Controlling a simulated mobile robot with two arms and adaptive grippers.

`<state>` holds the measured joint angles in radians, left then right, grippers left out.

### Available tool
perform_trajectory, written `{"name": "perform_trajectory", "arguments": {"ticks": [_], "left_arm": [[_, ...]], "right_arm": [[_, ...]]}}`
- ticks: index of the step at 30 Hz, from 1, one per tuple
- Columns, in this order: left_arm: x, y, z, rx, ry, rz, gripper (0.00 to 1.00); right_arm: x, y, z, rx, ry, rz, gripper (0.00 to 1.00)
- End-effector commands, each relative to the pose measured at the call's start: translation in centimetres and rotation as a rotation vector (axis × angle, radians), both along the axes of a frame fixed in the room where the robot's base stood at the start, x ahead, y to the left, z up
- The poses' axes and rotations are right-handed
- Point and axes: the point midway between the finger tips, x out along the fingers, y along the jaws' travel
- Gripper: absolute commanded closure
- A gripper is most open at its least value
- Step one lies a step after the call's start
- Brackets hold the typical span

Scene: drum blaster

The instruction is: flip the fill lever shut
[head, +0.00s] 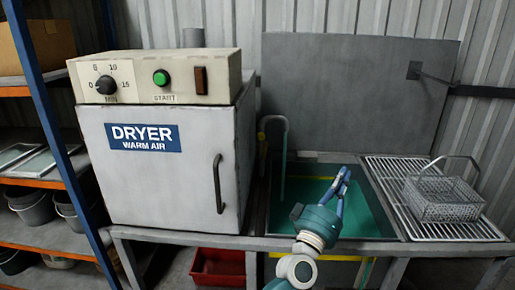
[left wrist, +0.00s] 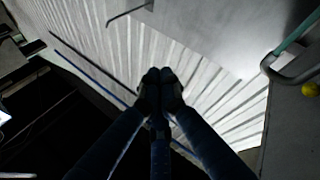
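The fill pipe (head: 285,150) is a grey hooked tube at the back left corner of the green-filled tank (head: 375,212) in the head view. A small yellowish spot (head: 262,136) beside it may be the fill lever's knob; its position is too small to read. In the left wrist view a yellow ball (left wrist: 310,90) sits at the right edge, near a bent grey tube (left wrist: 274,66). My left gripper (head: 344,172) is over the tank, right of the pipe and apart from it. Its fingertips (left wrist: 160,78) meet with nothing between them. My right gripper is out of view.
A dryer (head: 185,185) stands left of the tank. A wire basket (head: 443,200) sits on the drain rack (head: 470,231) to the right. A grey raised panel (head: 350,95) stands behind the tank. A red bin (head: 218,267) is below.

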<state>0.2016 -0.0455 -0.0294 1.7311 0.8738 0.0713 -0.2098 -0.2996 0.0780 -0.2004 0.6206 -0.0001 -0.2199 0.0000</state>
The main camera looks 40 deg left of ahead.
Motion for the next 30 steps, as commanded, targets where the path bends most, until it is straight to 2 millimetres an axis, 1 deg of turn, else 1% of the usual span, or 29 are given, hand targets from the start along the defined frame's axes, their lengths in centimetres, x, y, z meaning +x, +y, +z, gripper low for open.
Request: {"name": "perform_trajectory", "arguments": {"ticks": [1,2,3,5,6,9,12,15,16,21,25,30], "left_arm": [[1.0,2.2,2.2,-0.085,-0.067,0.066,1.00],[1.3,3.7,3.2,-0.136,-0.101,0.109,1.00],[1.7,5.7,4.3,-0.207,-0.143,0.167,1.00],[2.0,8.6,5.4,-0.311,-0.195,0.260,1.00],[2.1,10.5,5.8,-0.380,-0.225,0.323,1.00],[2.0,14.7,5.8,-0.554,-0.271,0.485,1.00],[1.4,17.6,4.6,-0.708,-0.283,0.642,1.00],[0.8,19.1,3.0,-0.831,-0.269,0.777,1.00],[0.6,19.4,2.5,-0.861,-0.262,0.810,1.00],[-0.4,19.8,0.6,-0.965,-0.227,0.939,1.00],[-0.7,19.8,0.1,-0.989,-0.215,0.972,1.00],[-0.8,19.8,0.0,-0.989,-0.215,0.973,1.00]], "right_arm": [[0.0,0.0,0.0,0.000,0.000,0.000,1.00],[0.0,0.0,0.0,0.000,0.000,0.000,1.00],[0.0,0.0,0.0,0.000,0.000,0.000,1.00],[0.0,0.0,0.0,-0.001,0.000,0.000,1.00],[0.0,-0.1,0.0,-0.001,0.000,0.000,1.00],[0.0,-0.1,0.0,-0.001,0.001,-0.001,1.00],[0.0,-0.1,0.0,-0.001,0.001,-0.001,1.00],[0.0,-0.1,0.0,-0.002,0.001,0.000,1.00],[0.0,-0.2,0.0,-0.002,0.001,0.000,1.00],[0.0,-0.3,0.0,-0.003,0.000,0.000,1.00],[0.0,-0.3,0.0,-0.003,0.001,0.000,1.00],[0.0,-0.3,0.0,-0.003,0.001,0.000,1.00]]}}
